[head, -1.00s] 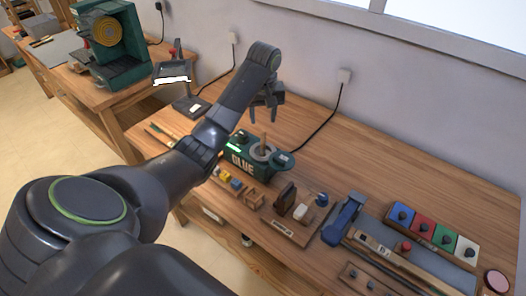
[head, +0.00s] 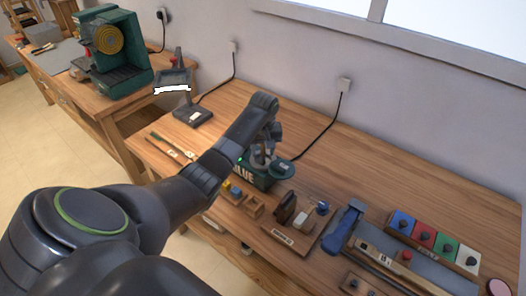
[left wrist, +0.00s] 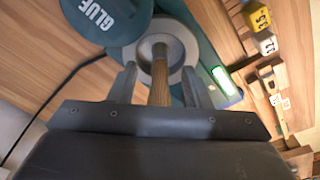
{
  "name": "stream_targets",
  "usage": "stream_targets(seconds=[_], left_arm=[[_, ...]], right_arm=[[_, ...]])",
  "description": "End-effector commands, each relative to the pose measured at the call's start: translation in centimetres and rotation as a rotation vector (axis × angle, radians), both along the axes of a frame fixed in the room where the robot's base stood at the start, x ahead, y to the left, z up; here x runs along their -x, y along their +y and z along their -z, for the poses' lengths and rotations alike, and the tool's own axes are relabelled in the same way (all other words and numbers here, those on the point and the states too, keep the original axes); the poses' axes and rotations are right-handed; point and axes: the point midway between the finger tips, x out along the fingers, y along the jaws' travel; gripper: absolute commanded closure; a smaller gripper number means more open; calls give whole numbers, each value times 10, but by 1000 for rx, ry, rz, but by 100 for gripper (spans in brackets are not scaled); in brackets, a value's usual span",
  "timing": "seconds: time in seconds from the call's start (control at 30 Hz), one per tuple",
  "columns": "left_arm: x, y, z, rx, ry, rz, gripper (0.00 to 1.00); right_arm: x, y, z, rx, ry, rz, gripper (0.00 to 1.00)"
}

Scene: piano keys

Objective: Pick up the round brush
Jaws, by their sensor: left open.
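The round brush shows in the left wrist view as a wooden handle (left wrist: 159,88) standing in the grey ring opening (left wrist: 178,48) of the green glue pot. Its bristle end is hidden in the pot. The glue pot (head: 245,174) with its GLUE label stands on the bench in the head view; its round green lid (left wrist: 98,14) also shows in the left wrist view. My left gripper (head: 264,156) is open, low over the pot. In the left wrist view its fingers (left wrist: 160,76) are on either side of the handle, with gaps visible. My right gripper is not in view.
Small blocks (head: 235,190) and a wooden stand with tools (head: 290,235) are in front of the pot. A blue clamp-like tool (head: 342,230) and coloured switch boxes (head: 425,235) lie to the right. A black cable (head: 315,135) runs behind.

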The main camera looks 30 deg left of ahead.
Motion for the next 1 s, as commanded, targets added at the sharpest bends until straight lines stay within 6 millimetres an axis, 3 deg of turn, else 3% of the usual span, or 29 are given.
stream_targets(seconds=[0.27, 0.6, 0.87, 1.0], left_arm=[[0, 0, 4, 0, -1, 1, 56], [0, 0, 4, 0, -1, 1, 99], [-1, 0, 3, 0, -1, 1, 100], [-2, 0, -9, -2, -5, 1, 100]], right_arm=[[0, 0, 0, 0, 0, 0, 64], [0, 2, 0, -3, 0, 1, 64], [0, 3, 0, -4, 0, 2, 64], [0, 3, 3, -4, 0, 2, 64]])
